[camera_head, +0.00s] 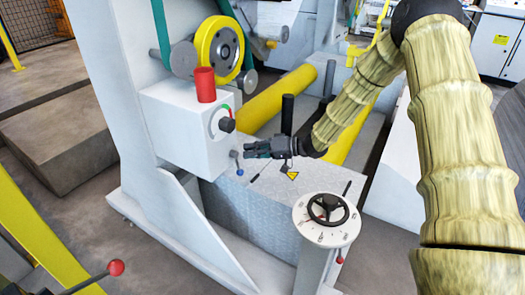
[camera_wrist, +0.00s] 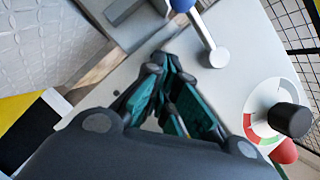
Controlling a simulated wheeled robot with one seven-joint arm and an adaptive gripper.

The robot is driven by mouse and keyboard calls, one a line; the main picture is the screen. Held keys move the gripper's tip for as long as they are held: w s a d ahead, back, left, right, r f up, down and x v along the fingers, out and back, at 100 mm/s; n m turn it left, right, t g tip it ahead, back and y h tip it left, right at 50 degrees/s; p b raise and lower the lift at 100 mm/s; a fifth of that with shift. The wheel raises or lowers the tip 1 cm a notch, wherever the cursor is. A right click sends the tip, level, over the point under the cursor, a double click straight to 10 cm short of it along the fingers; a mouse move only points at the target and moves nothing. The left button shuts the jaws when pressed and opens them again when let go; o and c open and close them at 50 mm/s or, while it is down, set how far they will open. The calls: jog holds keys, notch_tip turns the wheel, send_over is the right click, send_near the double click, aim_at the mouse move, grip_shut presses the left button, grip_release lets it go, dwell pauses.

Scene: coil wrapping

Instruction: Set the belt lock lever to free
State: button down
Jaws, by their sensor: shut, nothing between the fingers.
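A short lever with a blue ball (camera_head: 239,172) sits on the face of a pale grey box (camera_head: 187,140) on the machine. It hangs roughly downward from its pivot. In the wrist view the same lever shows at the top, with a round grey pivot (camera_wrist: 218,57) and the blue ball (camera_wrist: 182,5) at the upper edge. My gripper (camera_head: 247,149) is shut and empty, close in front of the box face near the lever. In the wrist view the fingertips (camera_wrist: 161,66) are beside the lever, apparently apart from it. No label for the lever is readable.
A black rotary knob (camera_head: 227,125) with a red and green dial sits above the lever. A red cylinder (camera_head: 204,84) stands on the box. A handwheel pedestal (camera_head: 327,219) stands at lower right. A red-ball lever (camera_head: 116,267) is at lower left. A yellow roller (camera_head: 277,101) lies behind.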

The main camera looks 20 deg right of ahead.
jog(key=shift+s+a+f, duration=0.4)
jog(key=shift+s+f, duration=0.1)
jog(key=shift+s, duration=0.15)
jog(key=shift+s+a+f, duration=0.35)
jog(key=shift+s+f, duration=0.1)
jog(key=shift+s, duration=0.15)
jog(key=shift+a, duration=0.15)
